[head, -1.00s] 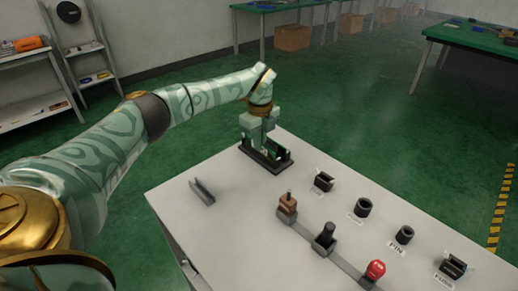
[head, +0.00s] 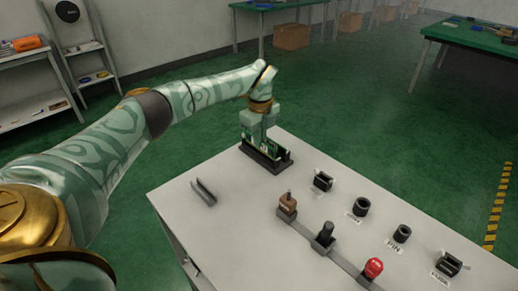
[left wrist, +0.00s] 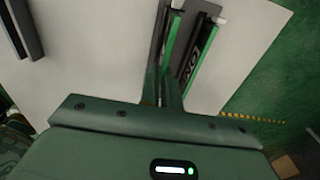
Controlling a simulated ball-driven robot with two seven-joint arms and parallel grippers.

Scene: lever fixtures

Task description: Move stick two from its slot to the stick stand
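A dark slotted holder (head: 266,160) sits at the far left corner of the table and holds green-and-black sticks. My left gripper (head: 263,141) is down at the holder, with its fingers close together around one stick. In the left wrist view the fingers (left wrist: 163,92) have a thin green-edged stick (left wrist: 174,38) between them. A second stick (left wrist: 203,58) with white lettering stands just right of it. I cannot read a number on either. A grey channel-shaped stand (head: 203,192) lies empty on the table, left of the holder. My right gripper is not in view.
On the white table (head: 240,215) stand a brown-handled lever (head: 288,203), a black lever (head: 325,235) and a red-knobbed lever (head: 373,268). Several small black fixtures (head: 362,206) line the right side. The surface between the holder and the grey stand is clear.

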